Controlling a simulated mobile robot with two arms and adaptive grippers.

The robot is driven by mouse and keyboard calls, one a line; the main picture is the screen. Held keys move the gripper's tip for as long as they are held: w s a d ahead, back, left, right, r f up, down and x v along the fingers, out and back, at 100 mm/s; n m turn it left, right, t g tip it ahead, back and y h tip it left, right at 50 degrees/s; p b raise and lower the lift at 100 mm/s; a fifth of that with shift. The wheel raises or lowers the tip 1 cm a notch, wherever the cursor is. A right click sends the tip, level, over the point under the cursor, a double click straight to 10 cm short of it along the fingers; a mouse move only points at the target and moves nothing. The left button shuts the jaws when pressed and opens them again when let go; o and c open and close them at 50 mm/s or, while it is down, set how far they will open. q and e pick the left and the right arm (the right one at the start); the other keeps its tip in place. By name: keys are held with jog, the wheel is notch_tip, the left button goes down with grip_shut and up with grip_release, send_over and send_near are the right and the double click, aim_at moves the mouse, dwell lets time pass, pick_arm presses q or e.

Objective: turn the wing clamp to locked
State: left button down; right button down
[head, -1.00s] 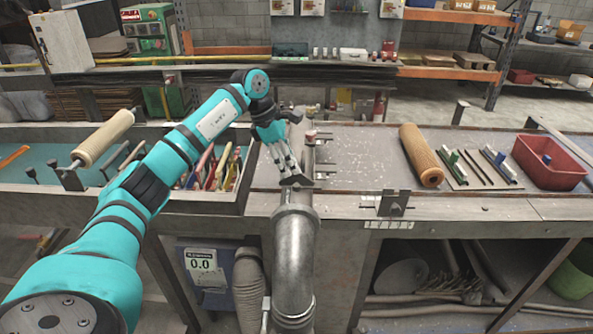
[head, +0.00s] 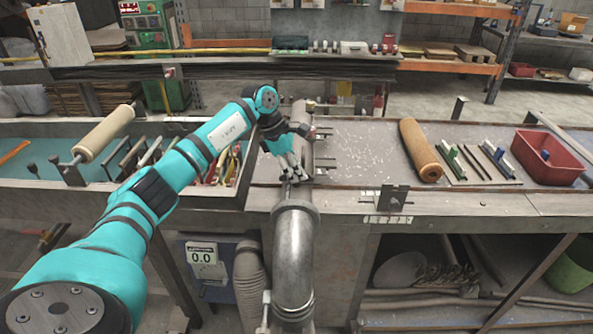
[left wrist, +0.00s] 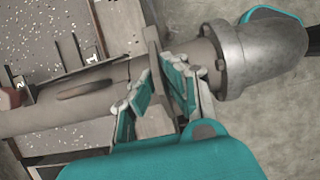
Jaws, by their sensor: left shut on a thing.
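The wing clamp (left wrist: 152,46) is a flat grey-beige piece across the pipe, beside the flange of the metal elbow, in the left wrist view. My left gripper (left wrist: 158,88) has its teal fingers on both sides of the clamp's near wing and is shut on it. In the head view, my left gripper (head: 293,171) reaches down to the pipe just behind the elbow flange, and its fingers hide much of the clamp. The grey pipe (head: 301,135) runs away from me along the bench. My right gripper is not in view.
The metal elbow (head: 293,260) bends down over the bench's front edge. An orange-brown roll (head: 420,150), a rack of small tools (head: 477,164) and a red bin (head: 550,160) stand to the right. A tool tray (head: 215,191) lies left. The bench between pipe and roll is mostly clear.

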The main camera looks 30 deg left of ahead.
pick_arm(q)
jog(key=shift+n, duration=0.3)
jog(key=n+t+y+b, duration=0.1)
jog(key=n, duration=0.2)
jog(key=shift+n+t+b, duration=0.3)
jog(key=n+y+b, duration=0.1)
jog(key=n, duration=0.1)
jog(key=n+y+b, duration=0.1)
jog(key=n, duration=0.2)
jog(key=shift+t, duration=0.4)
jog(key=n+y+b, duration=0.1)
jog(key=n, duration=0.4)
jog(key=shift+y+b, duration=0.35)
jog(key=shift+y, duration=0.05)
jog(key=shift+r+n+g+y+b, duration=0.1)
jog(key=shift+n+g+y+b, duration=0.4)
jog(key=shift+n, duration=1.3)
jog(key=c, duration=1.4)
grip_release()
jog(key=shift+c, duration=0.2)
